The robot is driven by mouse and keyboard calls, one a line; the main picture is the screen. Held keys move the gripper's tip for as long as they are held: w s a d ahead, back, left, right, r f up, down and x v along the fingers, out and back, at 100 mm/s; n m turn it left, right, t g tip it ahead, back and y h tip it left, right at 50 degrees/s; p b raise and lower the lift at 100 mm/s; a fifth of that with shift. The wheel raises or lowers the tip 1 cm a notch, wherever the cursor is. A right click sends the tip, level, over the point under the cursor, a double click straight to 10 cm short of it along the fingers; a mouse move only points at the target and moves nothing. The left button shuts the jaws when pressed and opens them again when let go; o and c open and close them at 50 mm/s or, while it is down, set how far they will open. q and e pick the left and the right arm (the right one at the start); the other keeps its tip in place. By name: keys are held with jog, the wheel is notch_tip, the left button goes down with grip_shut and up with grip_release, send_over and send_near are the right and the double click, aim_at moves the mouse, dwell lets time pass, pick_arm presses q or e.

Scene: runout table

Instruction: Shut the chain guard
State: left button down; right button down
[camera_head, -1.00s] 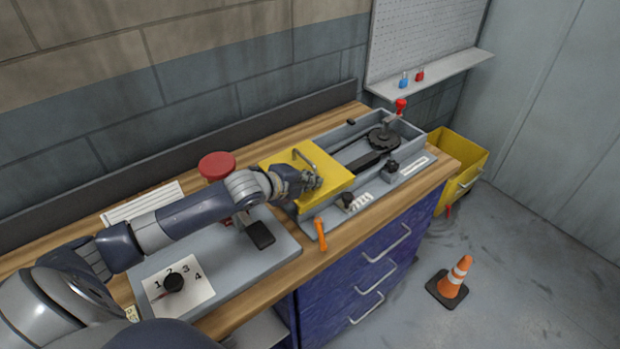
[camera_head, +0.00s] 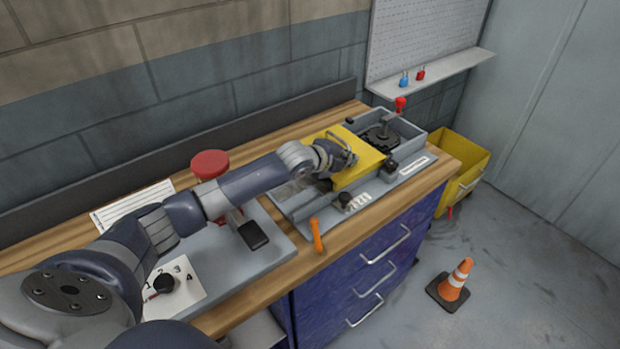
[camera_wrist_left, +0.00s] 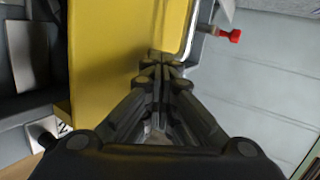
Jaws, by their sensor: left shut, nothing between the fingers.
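The chain guard is a yellow cover (camera_head: 356,163) with a metal handle on top. It sits over the middle of the grey chain housing (camera_head: 405,133). The dark sprocket (camera_head: 381,138) at the right end is still exposed, and the left part of the housing is uncovered. My left gripper (camera_head: 347,160) is at the guard's left side, near the handle. In the left wrist view the guard (camera_wrist_left: 115,60) fills the left half, and my closed fingers (camera_wrist_left: 162,70) point along it beside the handle bar (camera_wrist_left: 191,25). Contact is unclear. My right gripper is not in view.
A red-topped lever (camera_head: 400,104) stands at the housing's far right end. A yellow bin (camera_head: 462,165) stands right of the bench.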

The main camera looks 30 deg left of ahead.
aim_at(356, 151)
pick_arm(q)
jog(key=w, duration=0.1)
jog(key=w+d, duration=0.1)
jog(key=shift+w+f, duration=0.15)
jog(key=shift+w, duration=0.15)
jog(key=shift+w+d+b, duration=0.15)
jog(key=shift+w+b, duration=0.1)
jog(key=shift+b, duration=0.1)
jog(key=shift+r, duration=0.2)
jog(key=shift+r, duration=0.1)
